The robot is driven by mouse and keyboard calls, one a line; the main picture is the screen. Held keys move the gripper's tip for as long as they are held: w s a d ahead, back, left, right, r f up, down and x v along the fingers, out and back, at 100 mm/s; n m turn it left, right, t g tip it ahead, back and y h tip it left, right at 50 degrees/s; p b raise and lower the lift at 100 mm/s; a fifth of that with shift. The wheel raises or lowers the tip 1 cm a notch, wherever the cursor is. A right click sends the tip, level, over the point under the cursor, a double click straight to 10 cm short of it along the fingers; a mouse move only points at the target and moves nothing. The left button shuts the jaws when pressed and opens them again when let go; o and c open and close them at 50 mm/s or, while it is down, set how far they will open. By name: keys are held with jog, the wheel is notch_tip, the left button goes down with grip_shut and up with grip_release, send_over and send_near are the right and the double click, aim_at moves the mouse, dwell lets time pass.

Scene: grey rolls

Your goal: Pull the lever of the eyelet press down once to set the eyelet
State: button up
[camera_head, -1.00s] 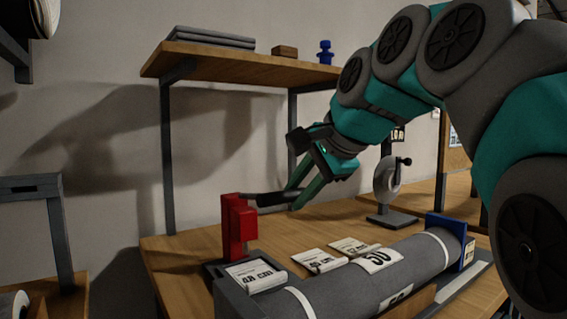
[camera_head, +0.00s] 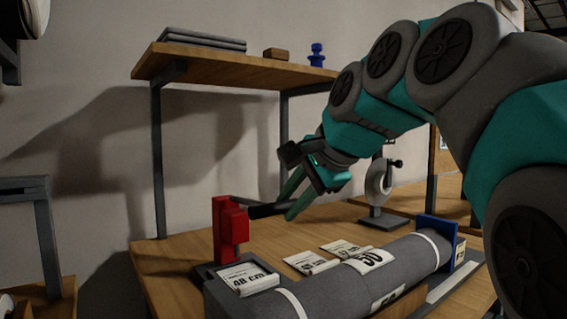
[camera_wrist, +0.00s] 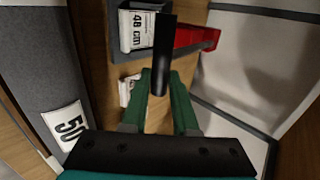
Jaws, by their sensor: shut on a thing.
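The red eyelet press (camera_head: 230,228) stands upright on its dark base at the left of the workbench. Its dark lever (camera_head: 266,211) sticks out to the right, roughly level. My gripper (camera_head: 293,204) is shut on the lever near its outer end. In the wrist view the black lever (camera_wrist: 163,55) runs between the green fingers of my gripper (camera_wrist: 163,90), and the red press (camera_wrist: 196,40) lies beyond. A label reading 48 cm (camera_head: 247,278) lies at the press base. The eyelet itself cannot be made out.
A grey roll (camera_head: 335,278) with a label reading 50 lies along the bench front, against a blue end stop (camera_head: 437,236). Small label cards (camera_head: 309,262) lie behind it. A tape dispenser (camera_head: 380,190) stands behind at right. A wooden shelf (camera_head: 235,68) is above.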

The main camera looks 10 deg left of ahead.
jog(key=shift+f, duration=0.1)
jog(key=shift+f+b, duration=0.3)
jog(key=shift+f, duration=0.5)
jog(key=shift+f, duration=0.2)
jog(key=o, duration=0.4)
jog(key=shift+f, duration=0.15)
jog(key=shift+c, duration=0.2)
jog(key=o, duration=0.6)
jog(key=shift+c, duration=0.2)
